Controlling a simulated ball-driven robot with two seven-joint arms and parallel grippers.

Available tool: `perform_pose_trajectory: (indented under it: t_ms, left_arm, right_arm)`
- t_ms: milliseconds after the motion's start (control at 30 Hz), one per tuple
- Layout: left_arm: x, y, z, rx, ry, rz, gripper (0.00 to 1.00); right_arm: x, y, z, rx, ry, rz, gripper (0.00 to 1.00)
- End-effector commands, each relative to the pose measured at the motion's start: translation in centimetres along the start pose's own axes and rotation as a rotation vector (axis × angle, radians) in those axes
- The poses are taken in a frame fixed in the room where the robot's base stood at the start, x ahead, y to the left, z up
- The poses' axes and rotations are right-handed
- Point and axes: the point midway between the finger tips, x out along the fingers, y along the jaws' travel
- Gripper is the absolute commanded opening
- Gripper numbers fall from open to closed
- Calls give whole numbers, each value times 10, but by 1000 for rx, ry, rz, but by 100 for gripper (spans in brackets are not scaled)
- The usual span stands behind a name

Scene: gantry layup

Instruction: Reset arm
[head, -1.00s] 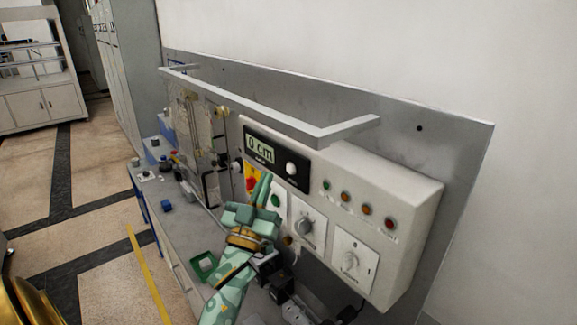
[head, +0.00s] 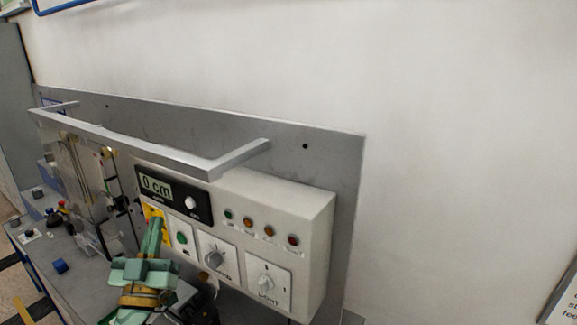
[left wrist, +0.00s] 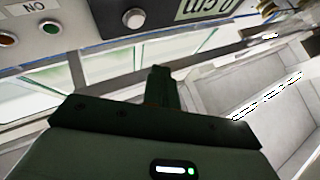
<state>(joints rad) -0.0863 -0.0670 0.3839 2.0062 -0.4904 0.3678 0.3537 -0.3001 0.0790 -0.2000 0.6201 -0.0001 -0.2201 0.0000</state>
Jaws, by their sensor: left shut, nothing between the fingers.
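My left gripper (head: 152,238) is green with a brass-coloured wrist ring. Whether the fingertips touch the panel cannot be told. My right gripper is in neither view.
The box carries a "0 cm" display (head: 158,186), a green button (head: 181,238), dials (head: 215,258) and several indicator lamps. A grey rail (head: 150,145) juts out above it. Small parts, including a blue block (head: 60,266), lie on the bench at left. Bare wall fills the right.

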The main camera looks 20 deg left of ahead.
Motion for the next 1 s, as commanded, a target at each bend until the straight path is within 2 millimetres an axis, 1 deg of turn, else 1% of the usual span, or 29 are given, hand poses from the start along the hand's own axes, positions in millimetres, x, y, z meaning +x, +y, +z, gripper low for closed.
perform_pose_trajectory:
  t_ms: [67, 167, 267, 367, 400, 467, 500, 533, 600, 733, 900, 933, 1000]
  left_arm:
    - [-1, 1, 2, 10, -18, -1, 0]
    - [-8, 5, 14, 61, -108, -3, 0]
    - [-27, 13, 36, 165, -294, 3, 0]
    - [-62, 23, 61, 306, -541, 40, 0]
    - [-80, 27, 70, 367, -643, 66, 0]
    - [-108, 32, 80, 455, -786, 112, 0]
    - [-127, 35, 84, 509, -871, 147, 0]
    - [-140, 36, 86, 547, -931, 173, 0]
    - [-170, 39, 88, 631, -1054, 237, 0]
    - [-218, 40, 84, 770, -1241, 361, 0]
    - [-274, 37, 68, 938, -1438, 539, 0]
    - [-283, 37, 73, 952, -1460, 562, 0]
    - [-301, 42, 108, 923, -1475, 578, 0]
  right_arm:
    - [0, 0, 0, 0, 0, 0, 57]
    - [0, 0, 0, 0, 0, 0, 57]
    - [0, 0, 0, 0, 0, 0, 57]
    - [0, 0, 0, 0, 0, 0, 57]
    - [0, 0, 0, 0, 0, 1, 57]
    - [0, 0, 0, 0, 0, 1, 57]
    - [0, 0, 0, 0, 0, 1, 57]
    - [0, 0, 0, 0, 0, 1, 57]
    - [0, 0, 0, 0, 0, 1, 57]
    - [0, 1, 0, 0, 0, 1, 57]
    - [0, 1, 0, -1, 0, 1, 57]
    - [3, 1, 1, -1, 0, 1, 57]
    - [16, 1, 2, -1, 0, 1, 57]
